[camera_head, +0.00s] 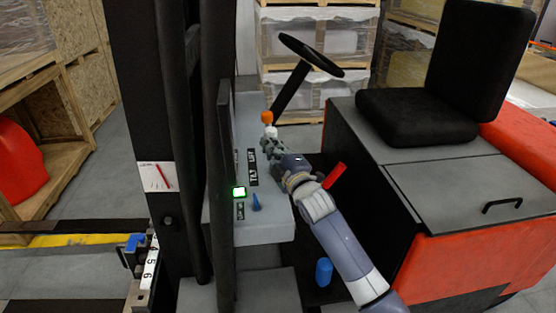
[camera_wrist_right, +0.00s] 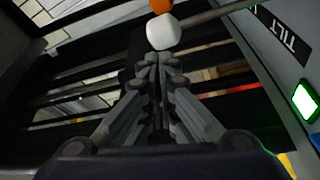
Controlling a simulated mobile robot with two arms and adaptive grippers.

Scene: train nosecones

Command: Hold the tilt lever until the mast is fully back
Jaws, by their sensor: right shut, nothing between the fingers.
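In the head view, an orange knob (camera_head: 267,117) and a white knob (camera_head: 271,131) stand close together at the far end of the grey console, which bears a TILT and LIFT label (camera_head: 252,167). My right gripper (camera_head: 269,141) is at the white knob. In the right wrist view, the gripper's fingers (camera_wrist_right: 158,62) are shut and empty, with their tips right at the white knob (camera_wrist_right: 163,32); contact is unclear. The white knob's rod runs right, towards the TILT label (camera_wrist_right: 284,33). The black mast (camera_head: 160,70) carries a white plate with a slanted red pointer (camera_head: 160,175).
A steering wheel (camera_head: 311,55) and black seat (camera_head: 425,105) are beyond and right of my arm. A red handle (camera_head: 334,177) is close beside my forearm.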

